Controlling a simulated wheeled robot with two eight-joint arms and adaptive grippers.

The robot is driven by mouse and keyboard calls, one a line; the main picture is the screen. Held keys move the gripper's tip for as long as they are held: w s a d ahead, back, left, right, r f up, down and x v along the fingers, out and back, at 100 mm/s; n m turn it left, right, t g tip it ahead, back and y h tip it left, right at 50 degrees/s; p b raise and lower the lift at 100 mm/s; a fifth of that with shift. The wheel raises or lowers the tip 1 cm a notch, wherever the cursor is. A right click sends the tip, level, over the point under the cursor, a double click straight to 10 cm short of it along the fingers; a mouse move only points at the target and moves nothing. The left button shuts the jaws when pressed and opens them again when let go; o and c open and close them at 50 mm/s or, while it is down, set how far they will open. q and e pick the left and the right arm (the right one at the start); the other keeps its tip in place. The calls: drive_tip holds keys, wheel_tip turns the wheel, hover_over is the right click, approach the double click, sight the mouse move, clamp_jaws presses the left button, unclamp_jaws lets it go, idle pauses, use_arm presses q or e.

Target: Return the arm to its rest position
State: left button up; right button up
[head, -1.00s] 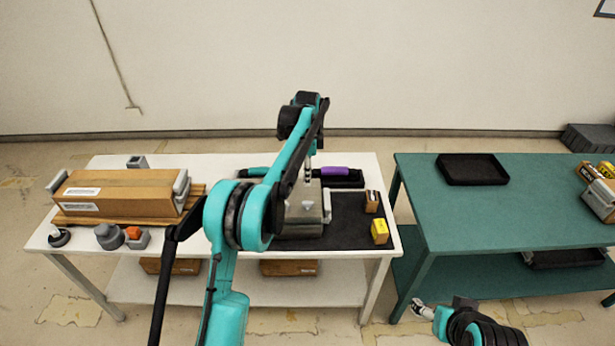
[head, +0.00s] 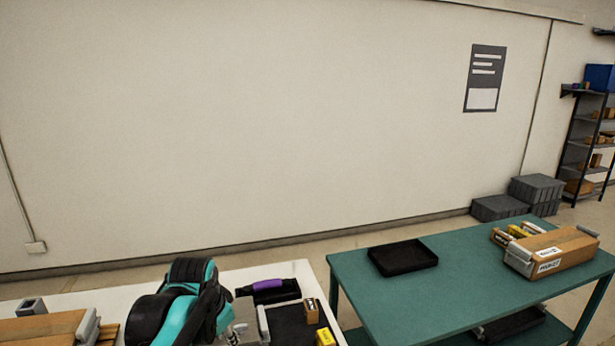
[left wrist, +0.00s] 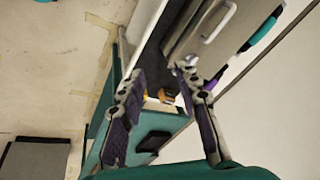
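My left arm (head: 185,308), teal and black, shows folded at the lower left of the head view, over the white table (head: 285,269). Its gripper cannot be made out there. In the left wrist view my left gripper (left wrist: 160,73) has its two fingers spread apart, with nothing held between them. Beyond the fingers are the white table's edge, a dark mat and small yellow-brown boxes (left wrist: 166,94). My right arm and gripper are outside both views.
On the white table are a purple-handled tool (head: 268,285), a black mat (head: 288,325) and a wooden box (head: 45,328) at left. The green table (head: 400,300) at right bears a black tray (head: 403,257) and a cardboard box (head: 552,250). Grey crates (head: 498,208) stand by the wall.

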use_arm(q)
drive_tip(key=s+f+n+t+b, duration=0.1)
drive_tip(key=s+f+n, duration=0.2)
drive_tip(key=s+f, duration=0.2)
drive_tip(key=s+f+n+t+b, duration=0.2)
drive_tip(key=s+f, duration=0.4)
drive_tip(key=s, duration=0.5)
drive_tip(key=shift+s+d+f+n, duration=0.2)
drive_tip(key=shift+s+d+n, duration=0.25)
drive_tip(key=shift+n, duration=0.35)
